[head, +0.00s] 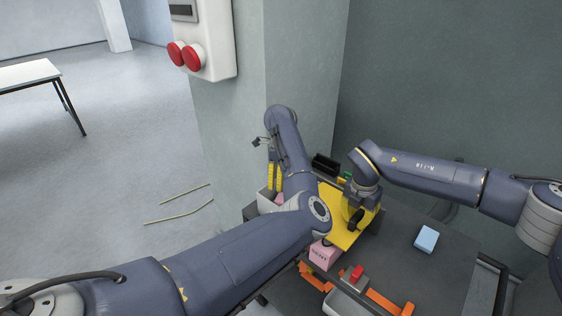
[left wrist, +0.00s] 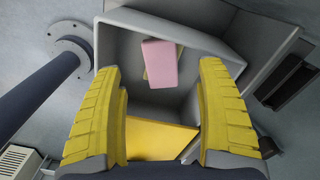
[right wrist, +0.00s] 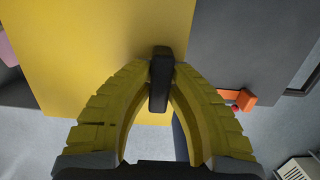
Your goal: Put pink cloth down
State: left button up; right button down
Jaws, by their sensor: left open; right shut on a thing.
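The pink cloth (left wrist: 163,64) lies in a grey bin (left wrist: 215,42) in the left wrist view, with a bit of something yellowish under it. In the head view a small part of the pink cloth (head: 279,198) shows in the bin, partly hidden by my left arm. My left gripper (head: 273,182) is above the bin; its fingers (left wrist: 160,90) are wide apart with nothing between them. My right gripper (head: 357,216) is shut on a dark handle (right wrist: 159,82) over a yellow panel (right wrist: 90,50).
A pink box with lettering (head: 323,256) stands at the yellow panel's near edge. A light blue block (head: 426,238) lies on the dark table to the right. A red button (head: 356,273) and orange parts (head: 385,301) are at the front. A black tray (head: 325,164) is behind.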

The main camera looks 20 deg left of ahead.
pick_arm(q)
notch_tip(320, 180, up, 10)
jog(key=shift+r, duration=0.2)
pick_arm(e)
jog(key=shift+d, duration=0.1)
dwell(0.4)
jog(key=shift+w+a, duration=0.6)
jog(key=shift+a, duration=1.3)
jog(key=shift+w+a, duration=0.6)
jog(key=shift+a, duration=1.35)
jog(key=shift+w+a, duration=0.6)
jog(key=shift+a, duration=1.3)
pick_arm(q)
jog(key=shift+d+f, duration=0.1)
jog(key=shift+d, duration=0.05)
pick_arm(e)
jog(key=shift+w+a, duration=0.2)
jog(key=shift+a, duration=0.45)
jog(key=shift+w+a, duration=0.15)
jog(key=shift+a, duration=0.45)
jog(key=shift+r, duration=0.1)
